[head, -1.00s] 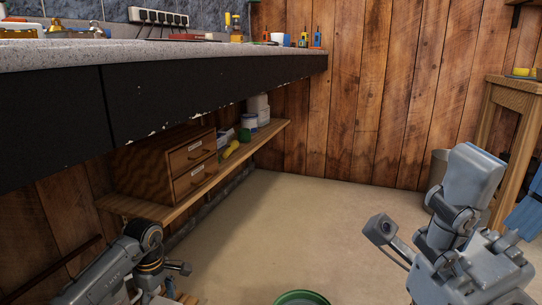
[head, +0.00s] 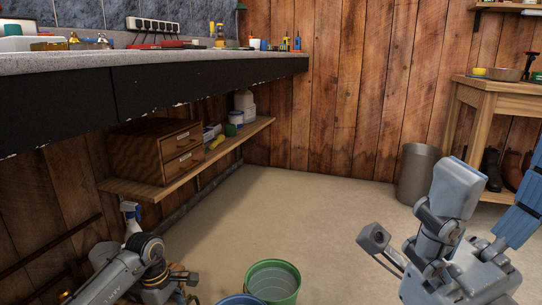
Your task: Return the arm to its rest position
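My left arm (head: 125,272) is folded low at the bottom left, below the wooden shelf. Its gripper fingers cannot be made out, so I cannot tell whether they are open or shut. My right arm (head: 460,270) is bent at the bottom right, over the floor. A small grey block (head: 375,237) sticks out to its left. The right fingers cannot be made out either. No held object is visible at either arm.
A green bucket (head: 272,283) and a blue rim (head: 240,300) stand between the arms. The workbench (head: 200,75) and shelf (head: 240,139) are at left. A metal bin (head: 418,174), wooden table (head: 500,93) and boots (head: 491,170) are at right. The middle floor is clear.

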